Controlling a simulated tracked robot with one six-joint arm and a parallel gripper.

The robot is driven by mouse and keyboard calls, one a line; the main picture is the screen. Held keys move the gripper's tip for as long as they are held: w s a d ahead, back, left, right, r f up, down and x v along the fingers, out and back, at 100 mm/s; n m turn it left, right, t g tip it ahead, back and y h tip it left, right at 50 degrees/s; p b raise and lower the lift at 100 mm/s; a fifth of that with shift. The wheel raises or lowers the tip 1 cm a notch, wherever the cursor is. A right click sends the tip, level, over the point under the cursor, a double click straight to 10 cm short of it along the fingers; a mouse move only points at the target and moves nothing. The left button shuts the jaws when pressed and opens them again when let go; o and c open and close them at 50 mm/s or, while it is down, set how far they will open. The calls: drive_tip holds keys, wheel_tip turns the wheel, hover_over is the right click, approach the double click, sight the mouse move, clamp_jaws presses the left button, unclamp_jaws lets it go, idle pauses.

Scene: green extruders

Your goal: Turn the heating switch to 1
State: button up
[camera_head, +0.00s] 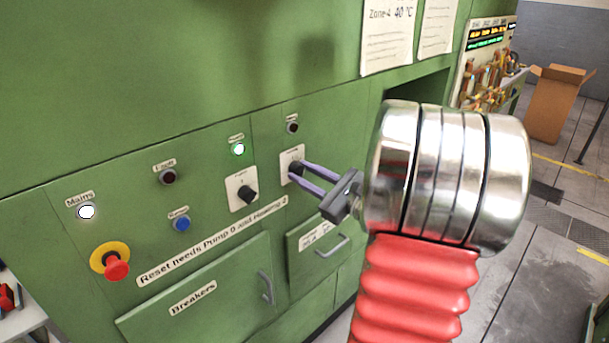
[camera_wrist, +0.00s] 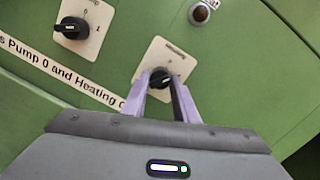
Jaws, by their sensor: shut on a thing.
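The heating switch is a black rotary knob (camera_wrist: 160,78) on a pale square plate (camera_wrist: 181,60) on the green panel. In the head view its plate (camera_head: 291,154) is partly covered by my fingers. My gripper (camera_wrist: 165,84) has its purple fingers around the knob, one on each side, and is shut on it. My gripper also shows in the head view (camera_head: 296,169), reaching in from the right. The plate's heading is blurred and the knob's exact setting is hard to read.
The pump switch (camera_head: 247,193) is left of the heating switch. A lit green lamp (camera_head: 238,149), a dark lamp (camera_head: 292,127), a blue button (camera_head: 181,223) and a red emergency stop (camera_head: 116,265) are on the same panel. A drawer handle (camera_head: 331,246) juts out below.

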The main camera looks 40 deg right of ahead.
drive_tip(key=m, duration=0.5)
drive_tip(key=shift+a+f+m+h, duration=0.1)
drive_tip(key=shift+f+m+h, duration=0.05)
drive_tip(key=shift+m+h, duration=0.15)
idle(0.4)
drive_tip(key=o, duration=1)
drive_tip(key=shift+s, duration=0.15)
drive_tip(key=shift+s+d+f, duration=0.2)
drive_tip(key=shift+s, duration=2.05)
drive_tip(key=shift+s+d+f, duration=0.15)
drive_tip(key=shift+s, duration=2.1)
drive_tip(key=shift+s+d+f, duration=0.2)
drive_tip(key=shift+s, duration=2.05)
drive_tip(key=shift+a, duration=0.1)
